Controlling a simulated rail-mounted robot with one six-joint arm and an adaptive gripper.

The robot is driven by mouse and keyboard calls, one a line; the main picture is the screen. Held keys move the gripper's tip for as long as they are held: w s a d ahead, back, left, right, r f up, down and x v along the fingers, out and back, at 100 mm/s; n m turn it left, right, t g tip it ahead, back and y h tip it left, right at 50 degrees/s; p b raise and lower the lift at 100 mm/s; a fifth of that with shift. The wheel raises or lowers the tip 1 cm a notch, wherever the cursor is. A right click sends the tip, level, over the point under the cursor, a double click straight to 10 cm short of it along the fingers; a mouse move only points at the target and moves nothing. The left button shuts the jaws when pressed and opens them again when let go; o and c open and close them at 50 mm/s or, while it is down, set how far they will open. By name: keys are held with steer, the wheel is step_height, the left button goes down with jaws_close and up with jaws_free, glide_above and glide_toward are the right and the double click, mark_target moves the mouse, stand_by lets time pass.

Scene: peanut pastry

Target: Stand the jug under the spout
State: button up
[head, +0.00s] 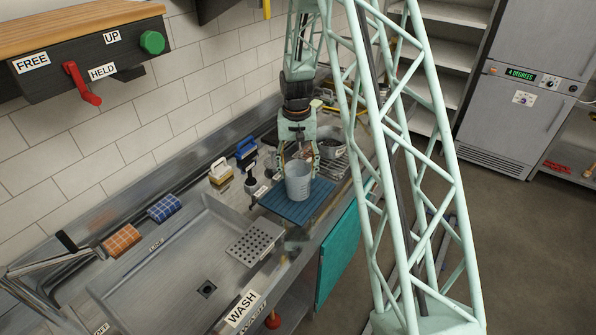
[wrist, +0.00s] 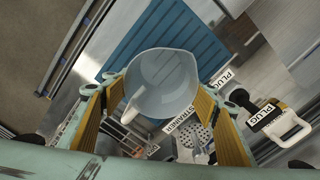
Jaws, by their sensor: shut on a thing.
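A pale grey jug (head: 299,183) stands upright in front of my gripper in the head view, over a ribbed blue mat (head: 276,207). I cannot tell whether its base touches the mat. My gripper (head: 299,155) is shut on the jug. In the wrist view the yellow finger pads of my gripper (wrist: 158,96) flank the jug (wrist: 165,75), with its handle toward the lower left. The blue mat (wrist: 205,45) shows behind it. A metal pipe that looks like the spout (head: 42,260) reaches over the sink's left end in the head view, far left of the jug.
A sink basin (head: 150,290) with a drain and a perforated strainer plate (head: 255,242) lies left of the mat. An orange sponge (head: 121,240) and a blue sponge (head: 165,208) lie on its back ledge. Yellow-and-white (head: 221,172) and blue (head: 246,148) items stand behind the mat.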

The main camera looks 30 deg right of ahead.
steer(key=o, duration=1.1)
steer(key=shift+r, duration=0.15)
step_height(320, 180, up, 12)
stand_by(0.3)
steer(key=shift+a, duration=0.1)
stand_by(0.5)
